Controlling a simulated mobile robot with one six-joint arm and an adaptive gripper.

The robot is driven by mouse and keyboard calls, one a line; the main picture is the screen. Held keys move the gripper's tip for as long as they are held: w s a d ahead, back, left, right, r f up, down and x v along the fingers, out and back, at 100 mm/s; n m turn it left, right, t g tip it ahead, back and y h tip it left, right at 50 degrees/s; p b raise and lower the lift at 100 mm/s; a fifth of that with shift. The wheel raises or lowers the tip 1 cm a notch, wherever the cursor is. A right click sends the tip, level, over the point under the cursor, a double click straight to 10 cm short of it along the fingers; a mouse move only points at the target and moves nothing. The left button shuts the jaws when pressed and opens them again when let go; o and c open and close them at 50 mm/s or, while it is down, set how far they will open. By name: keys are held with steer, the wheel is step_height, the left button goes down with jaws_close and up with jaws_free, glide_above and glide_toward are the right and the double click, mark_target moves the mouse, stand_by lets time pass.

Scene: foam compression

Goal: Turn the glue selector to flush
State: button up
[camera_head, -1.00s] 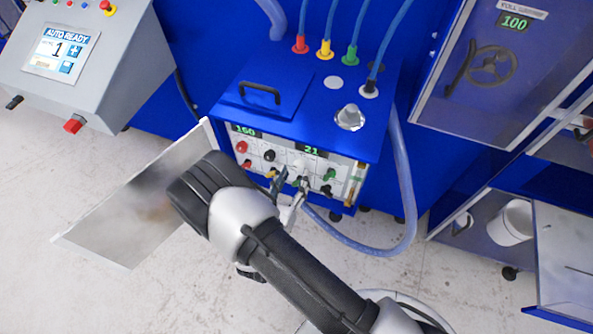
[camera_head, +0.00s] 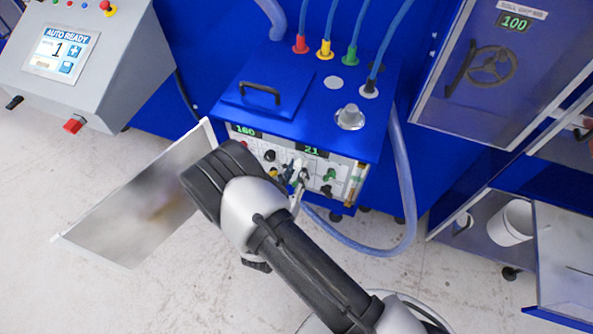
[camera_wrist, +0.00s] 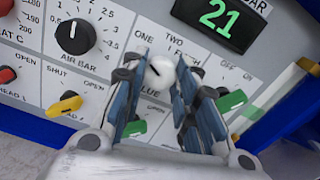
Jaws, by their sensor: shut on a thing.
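The glue selector is a round white knob (camera_wrist: 160,72) on the grey control panel, with the labels ONE and TWO above it and part of GLUE below. A short dark mark on its face slants toward the upper left, on the ONE side. My gripper (camera_wrist: 164,80) has its two blue-grey fingers on either side of the knob, shut on it. The FLUSH label right of TWO is partly covered by a finger. In the head view my gripper (camera_head: 298,178) is at the panel front, and the arm hides part of the panel.
A black AIR BAR knob (camera_wrist: 76,36) is left of the fingers. A yellow lever (camera_wrist: 64,104) and green levers (camera_wrist: 231,101) sit below and beside them. A green 21 display (camera_wrist: 220,16) is above right. A blue hose (camera_head: 400,185) loops right of the cabinet.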

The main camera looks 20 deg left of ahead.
steer(key=c, duration=0.3)
steer(key=shift+m, duration=0.4)
steer(key=m+b, duration=0.3)
steer(key=m, duration=0.1)
steer(key=shift+f+m, duration=0.1)
steer(key=shift+m, duration=0.2)
steer(key=m+b, duration=0.4)
steer(key=m, duration=0.2)
steer(key=m+b, duration=0.6)
steer(key=shift+a+f+m+b, duration=0.1)
steer(key=shift+m+b, duration=0.3)
steer(key=m+b, duration=0.2)
steer(key=b, duration=0.1)
steer(key=shift+m, duration=0.3)
steer(key=shift+r+m+b, duration=0.2)
steer(key=shift+m+b, duration=1.2)
steer(key=shift+m, duration=0.1)
